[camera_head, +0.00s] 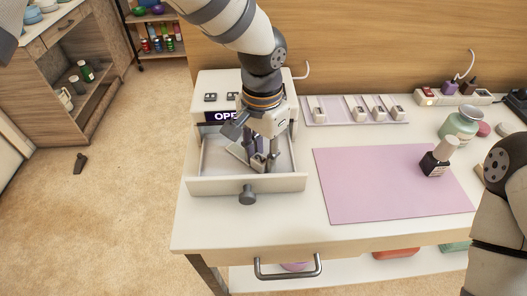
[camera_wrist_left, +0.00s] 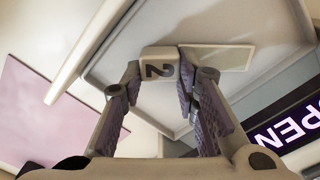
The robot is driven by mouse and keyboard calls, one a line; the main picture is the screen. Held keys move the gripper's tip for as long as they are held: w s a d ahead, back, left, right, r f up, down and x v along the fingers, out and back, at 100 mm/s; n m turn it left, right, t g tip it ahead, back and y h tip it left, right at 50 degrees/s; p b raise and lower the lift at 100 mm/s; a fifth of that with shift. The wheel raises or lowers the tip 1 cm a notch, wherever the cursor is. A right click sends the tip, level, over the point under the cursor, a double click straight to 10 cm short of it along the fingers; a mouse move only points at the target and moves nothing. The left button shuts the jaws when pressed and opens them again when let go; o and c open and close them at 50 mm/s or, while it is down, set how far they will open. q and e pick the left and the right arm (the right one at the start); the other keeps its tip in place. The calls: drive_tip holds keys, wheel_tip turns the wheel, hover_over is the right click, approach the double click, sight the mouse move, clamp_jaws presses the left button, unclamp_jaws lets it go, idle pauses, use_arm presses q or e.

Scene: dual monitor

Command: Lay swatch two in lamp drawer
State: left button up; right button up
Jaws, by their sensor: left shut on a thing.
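The lamp drawer (camera_head: 205,186) is pulled out of the white lamp box (camera_head: 212,82), whose display reads "OPE", partly covered by my arm. My left gripper (camera_head: 262,162) points down inside the drawer. It is shut on swatch two (camera_wrist_left: 160,66), whose pale block bears an upside-down "2" in the left wrist view. The swatch's thin plate (camera_wrist_left: 222,58) extends over the drawer floor (camera_wrist_left: 120,68). I cannot tell whether the swatch touches the floor. In the head view the gripper partly hides the swatch. My right arm shows at the right edge, its gripper out of view.
A rack (camera_head: 390,123) with several other swatches lies behind the pink mat (camera_head: 370,190). A dark polish bottle (camera_head: 433,163) with a pale cap stands on the mat. A green jar (camera_head: 461,124) is at right. The drawer's dark knob (camera_head: 247,195) faces front.

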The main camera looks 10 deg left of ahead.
use_arm(q)
drive_tip(key=shift+f, duration=0.15)
drive_tip(key=o, duration=0.9)
wheel_tip(320, 180, up, 12)
drive_tip(key=shift+r+p, duration=0.2)
drive_tip(key=shift+p, duration=0.35)
